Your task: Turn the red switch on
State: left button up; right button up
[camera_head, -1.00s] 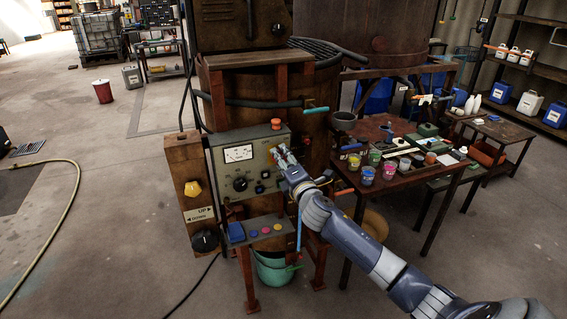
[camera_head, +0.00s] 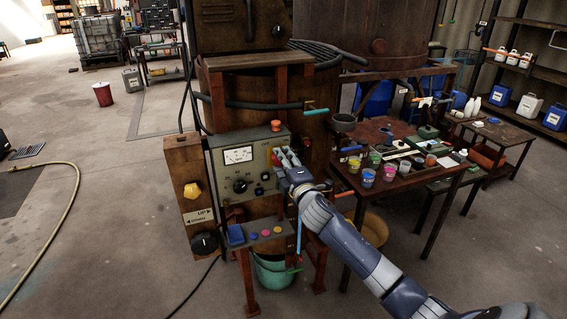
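A grey-green control panel (camera_head: 225,172) with a white meter and a black knob faces me on the vat's frame. My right gripper (camera_head: 280,155) is at the panel's upper right part, its fingers pointing at the panel face. A small bit of red shows beside the fingertips; it may be the red switch, but the gripper largely hides it and its position is unclear. I cannot tell whether the fingers touch it or how far apart they are. A red-orange knob (camera_head: 276,125) sits at the panel's top edge, above the gripper. My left gripper is not in view.
A brown box with a yellow knob (camera_head: 192,190) stands left of the panel. A shelf with coloured buttons (camera_head: 265,234) is below it, above a green bucket (camera_head: 272,272). A table (camera_head: 400,190) with paint cups stands to the right, close to my arm.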

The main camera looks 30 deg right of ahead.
jog(key=o, duration=1.1)
jog(key=shift+c, duration=0.2)
jog(key=v, duration=1.2)
jog(key=shift+f, duration=0.15)
